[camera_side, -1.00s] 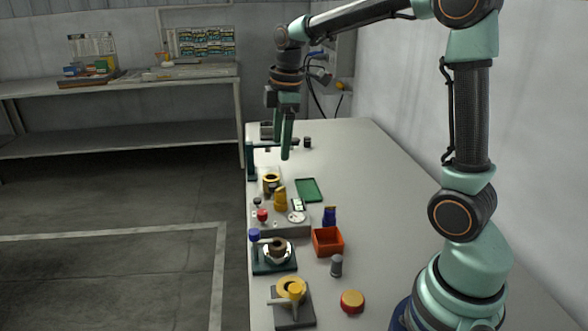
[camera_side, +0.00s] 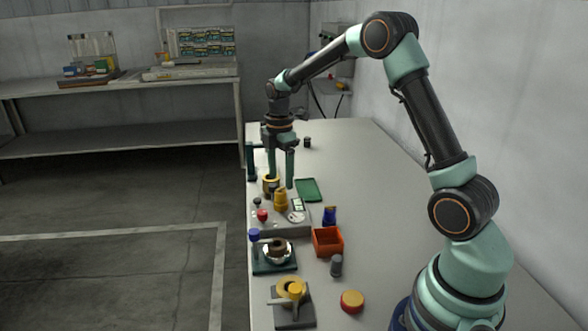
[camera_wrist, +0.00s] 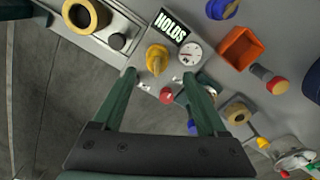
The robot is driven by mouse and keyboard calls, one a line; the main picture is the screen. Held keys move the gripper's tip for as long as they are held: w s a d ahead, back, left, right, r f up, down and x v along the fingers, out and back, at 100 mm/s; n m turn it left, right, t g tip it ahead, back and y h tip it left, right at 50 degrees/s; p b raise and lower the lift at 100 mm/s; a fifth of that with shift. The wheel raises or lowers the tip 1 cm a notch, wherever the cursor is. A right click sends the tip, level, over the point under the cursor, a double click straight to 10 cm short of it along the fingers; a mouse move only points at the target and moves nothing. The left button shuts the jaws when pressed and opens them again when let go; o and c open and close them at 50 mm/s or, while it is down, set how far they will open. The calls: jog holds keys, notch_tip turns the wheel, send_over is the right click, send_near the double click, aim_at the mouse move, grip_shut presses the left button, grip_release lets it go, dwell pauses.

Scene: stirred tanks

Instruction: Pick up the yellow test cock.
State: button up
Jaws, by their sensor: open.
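The yellow test cock (camera_side: 280,200) stands on a grey panel block beside a round dial. In the wrist view the test cock (camera_wrist: 157,60) shows as a yellow body with a rounded top, just past the fingertips and about midway between them. My gripper (camera_side: 280,182) points down above the test cock, its two green fingers apart. In the wrist view the gripper (camera_wrist: 159,76) is open with nothing held between the fingers. I cannot tell exactly how high the tips are above the test cock.
The panel carries a white dial (camera_wrist: 190,53), a "HOLDS" sign (camera_wrist: 170,25) and a red knob (camera_wrist: 167,95). The bench's right side is mostly clear.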

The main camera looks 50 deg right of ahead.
aim_at(280, 188)
jog(key=shift+w+f, duration=0.15)
jog(key=shift+f, duration=2.5)
grip_shut()
